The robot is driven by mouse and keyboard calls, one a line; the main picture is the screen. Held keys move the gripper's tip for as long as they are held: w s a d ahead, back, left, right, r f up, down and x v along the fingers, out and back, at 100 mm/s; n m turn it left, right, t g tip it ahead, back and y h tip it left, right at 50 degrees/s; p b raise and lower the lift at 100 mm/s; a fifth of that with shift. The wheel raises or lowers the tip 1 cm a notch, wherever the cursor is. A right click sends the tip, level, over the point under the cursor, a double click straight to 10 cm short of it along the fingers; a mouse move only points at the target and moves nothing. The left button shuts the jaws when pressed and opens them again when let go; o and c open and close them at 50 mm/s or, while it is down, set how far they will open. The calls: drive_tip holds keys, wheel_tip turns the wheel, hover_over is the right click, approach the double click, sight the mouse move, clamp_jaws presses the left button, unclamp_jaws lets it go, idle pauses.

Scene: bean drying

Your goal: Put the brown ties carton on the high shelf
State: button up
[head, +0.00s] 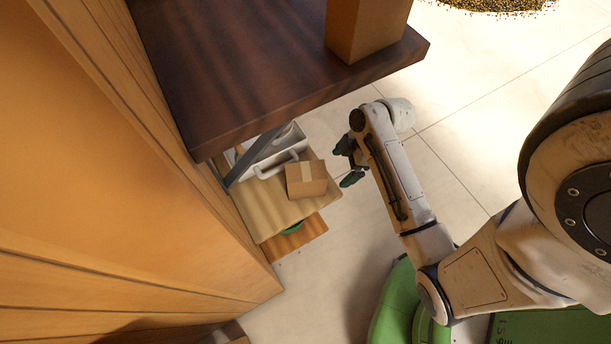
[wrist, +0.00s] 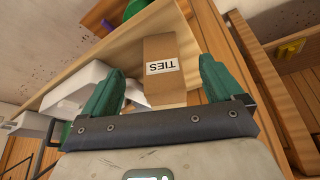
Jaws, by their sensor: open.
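The brown ties carton (head: 307,180) lies on a lower light-wood shelf (head: 255,205). In the wrist view the carton (wrist: 165,75) shows its "TIES" label, upside down, between my two green fingers. My gripper (head: 346,163) is open and empty, just right of the carton in the head view. In the wrist view my gripper (wrist: 163,75) points at the carton, with no contact visible. The high shelf (head: 260,75) is the dark wooden board above, nearer the head camera.
An orange-brown wooden block (head: 365,28) stands on the high shelf's right part. A white handled container (head: 270,157) is next to the carton. A grey brace (head: 252,155) runs under the high shelf. A wooden wall is on the left; pale floor (head: 440,165) is open on the right.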

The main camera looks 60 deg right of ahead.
sight(309, 171)
drive_tip(key=w+a, duration=0.1)
drive_tip(key=w, duration=0.1)
drive_tip(key=w+a, duration=0.3)
drive_tip(key=w, duration=0.1)
drive_tip(key=shift+w+a, duration=0.2)
drive_tip(key=shift+w, duration=0.2)
drive_tip(key=x, duration=0.4)
drive_tip(key=shift+w+a, duration=0.2)
drive_tip(key=shift+w, duration=0.1)
drive_tip(key=shift+w+a+f, duration=0.1)
drive_tip(key=shift+w+f, duration=0.1)
drive_tip(key=shift+f, duration=0.25)
drive_tip(key=shift+f, duration=0.25)
drive_tip(key=shift+c, duration=0.4)
drive_tip(key=c, duration=1.3)
drive_tip(key=shift+o, duration=0.2)
drive_tip(key=shift+r, duration=0.2)
